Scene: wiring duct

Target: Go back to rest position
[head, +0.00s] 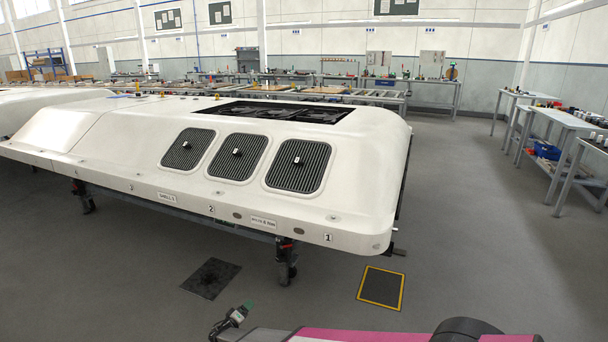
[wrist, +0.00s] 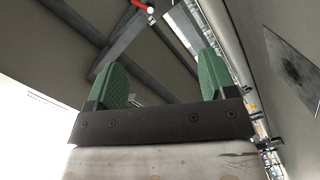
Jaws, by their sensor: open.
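My gripper (head: 247,306) is low at the bottom of the head view, in front of the big white shell and apart from it. In the wrist view its two green fingers (wrist: 163,82) stand well apart with nothing seen between them. The white shell (head: 100,165) lies on a wheeled frame. It has three dark ribbed vent panels, such as the middle one (head: 222,168), and a dark recess (head: 280,112) on top. My arm lies along the bottom edge of the head view.
A dark floor mat (head: 212,278) and a yellow-edged floor plate (head: 381,288) lie in front of the shell. A caster leg (head: 286,260) stands under the shell's front edge. Workbenches (head: 568,125) stand at the right. The grey floor at right is clear.

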